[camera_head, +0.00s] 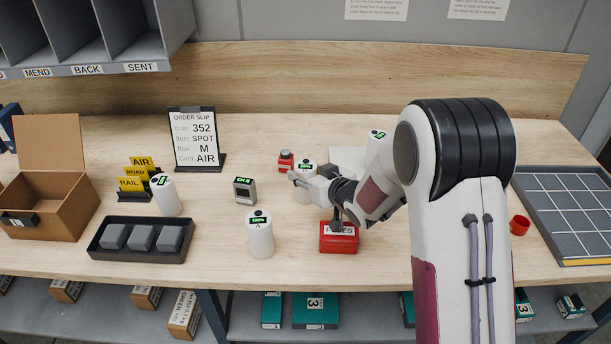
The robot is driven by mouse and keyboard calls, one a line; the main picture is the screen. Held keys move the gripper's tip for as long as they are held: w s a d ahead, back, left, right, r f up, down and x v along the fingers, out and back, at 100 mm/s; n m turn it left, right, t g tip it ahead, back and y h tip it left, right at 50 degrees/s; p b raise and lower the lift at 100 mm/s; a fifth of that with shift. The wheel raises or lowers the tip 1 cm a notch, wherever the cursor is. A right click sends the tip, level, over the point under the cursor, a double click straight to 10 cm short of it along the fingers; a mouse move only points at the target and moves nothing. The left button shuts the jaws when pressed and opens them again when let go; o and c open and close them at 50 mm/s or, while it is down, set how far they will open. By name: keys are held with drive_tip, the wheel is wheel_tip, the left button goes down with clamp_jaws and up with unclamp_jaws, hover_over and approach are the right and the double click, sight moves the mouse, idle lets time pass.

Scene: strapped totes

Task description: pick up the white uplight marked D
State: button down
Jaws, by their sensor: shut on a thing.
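Several white cylindrical uplights with black tops and green displays stand on the wooden bench. One white uplight (304,196) is at my gripper (302,181). The gripper reaches in from the right and is shut on this uplight's upper body. The gripper covers much of its side, so I cannot read its letter. The uplight marked A (260,238) stands in front and to the left, apart from the gripper. Another uplight (165,197) stands at the left by the yellow cards. A further one (376,147) is behind, partly hidden by my arm.
A red box (338,240) sits just below my wrist. A dark device (244,191), a black tray (110,251) of grey blocks and an order slip stand (197,140) lie left. Bench between them is clear.

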drive_tip(key=shift+r, duration=5.05)
